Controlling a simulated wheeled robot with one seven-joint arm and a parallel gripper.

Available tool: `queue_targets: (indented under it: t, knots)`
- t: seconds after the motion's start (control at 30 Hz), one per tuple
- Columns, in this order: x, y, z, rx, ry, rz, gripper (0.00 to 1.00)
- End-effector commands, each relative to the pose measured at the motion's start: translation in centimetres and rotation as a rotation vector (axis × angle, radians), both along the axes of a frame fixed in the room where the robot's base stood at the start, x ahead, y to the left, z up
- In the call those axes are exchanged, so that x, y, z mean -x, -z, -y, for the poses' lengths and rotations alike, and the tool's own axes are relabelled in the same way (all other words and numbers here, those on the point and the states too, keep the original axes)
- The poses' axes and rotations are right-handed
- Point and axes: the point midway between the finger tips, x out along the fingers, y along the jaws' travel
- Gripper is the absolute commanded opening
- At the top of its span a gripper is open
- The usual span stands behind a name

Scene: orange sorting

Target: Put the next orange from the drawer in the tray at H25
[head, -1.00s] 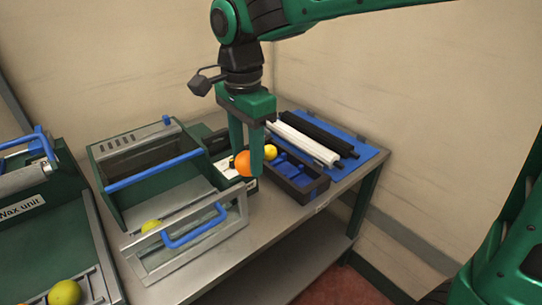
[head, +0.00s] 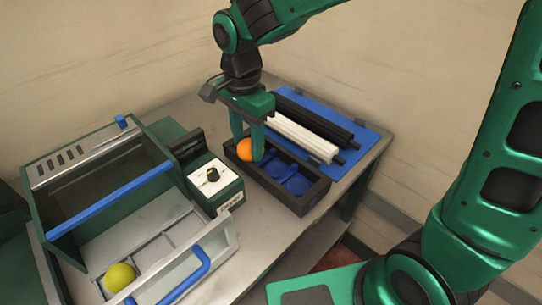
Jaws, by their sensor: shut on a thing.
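My gripper (head: 251,148) is shut on an orange (head: 244,151), held between its fingers above the left end of the dark tray (head: 312,201). The tray has blue round cups, and those I can see are empty. Its far left end is hidden behind the gripper and orange.
A green box with a white dial plate (head: 213,181) stands between the drawer unit (head: 50,235) and the tray; its label is too small to read. A blue mat with white and black rollers (head: 303,136) lies behind the tray. Bare table lies in front of the tray.

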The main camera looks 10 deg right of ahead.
Motion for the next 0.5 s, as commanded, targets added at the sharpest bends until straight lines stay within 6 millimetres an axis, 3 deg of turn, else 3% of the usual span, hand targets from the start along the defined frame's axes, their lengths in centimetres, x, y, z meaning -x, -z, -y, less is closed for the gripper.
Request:
queue_targets:
  t: [0.23,0.5]
  knots:
    - [-1.2,2.9,4.5,0.002,0.001,-0.003,0.19]
    - [-1.9,4.3,6.5,0.000,-0.003,-0.001,0.19]
